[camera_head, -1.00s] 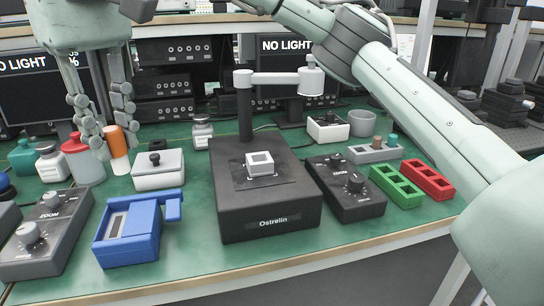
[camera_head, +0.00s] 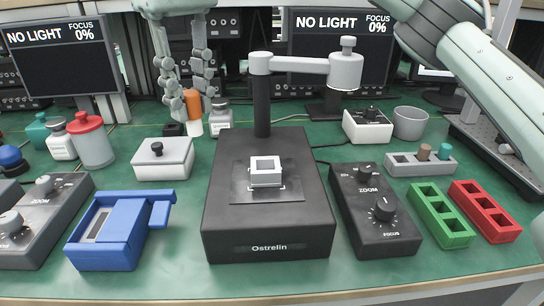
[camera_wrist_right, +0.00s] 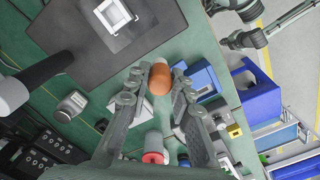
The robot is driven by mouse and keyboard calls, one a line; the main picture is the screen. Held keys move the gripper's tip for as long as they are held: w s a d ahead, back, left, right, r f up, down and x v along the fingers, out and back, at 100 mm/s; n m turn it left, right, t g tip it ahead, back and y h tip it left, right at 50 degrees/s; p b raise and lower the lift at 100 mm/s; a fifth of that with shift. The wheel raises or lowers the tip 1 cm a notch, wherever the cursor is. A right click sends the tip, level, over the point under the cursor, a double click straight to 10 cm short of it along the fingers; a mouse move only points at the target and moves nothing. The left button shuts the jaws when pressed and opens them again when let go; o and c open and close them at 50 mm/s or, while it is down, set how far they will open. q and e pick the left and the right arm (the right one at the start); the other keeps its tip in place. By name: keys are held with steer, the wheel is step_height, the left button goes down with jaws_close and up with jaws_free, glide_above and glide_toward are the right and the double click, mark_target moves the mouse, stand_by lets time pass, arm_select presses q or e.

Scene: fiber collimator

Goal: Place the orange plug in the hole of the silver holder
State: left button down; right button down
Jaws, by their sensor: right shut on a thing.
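My right gripper (camera_head: 193,100) is shut on the orange plug (camera_head: 194,112), which has a white lower end and hangs upright at the back, left of the black Ostrelin base. In the right wrist view the orange plug (camera_wrist_right: 160,78) sits between the fingertips (camera_wrist_right: 159,82). A silver-grey holder (camera_head: 411,171) with a row of holes lies at the right; brown and teal plugs stand in it, and its left hole looks empty. A silver-white square block (camera_head: 266,172) with a square opening sits on the Ostrelin base. The plug is well apart from both. My left gripper is not in view.
The Ostrelin base (camera_head: 270,222) carries a post and an overhanging arm (camera_head: 300,66). Green (camera_head: 437,215) and red (camera_head: 486,212) holders and a black zoom control box (camera_head: 375,220) stand right. A white box (camera_head: 163,160), blue device (camera_head: 117,232) and bottles (camera_head: 92,141) stand left.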

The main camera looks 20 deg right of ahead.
steer(key=d+f, duration=0.2)
steer(key=d, duration=0.1)
steer(key=d+f, duration=0.2)
steer(key=d, duration=0.2)
steer(key=w+d+f, duration=0.1)
steer(key=d+f, duration=0.1)
steer(key=d, duration=0.1)
steer(key=shift+d+f, duration=0.15)
step_height(320, 180, down, 4)
steer(key=shift+r+p, duration=0.15)
steer(key=shift+p, duration=0.2)
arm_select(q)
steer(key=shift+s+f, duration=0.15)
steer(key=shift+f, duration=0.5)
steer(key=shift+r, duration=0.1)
arm_select(e)
steer(key=shift+f, duration=0.3)
steer(key=c, duration=1.3)
jaws_free()
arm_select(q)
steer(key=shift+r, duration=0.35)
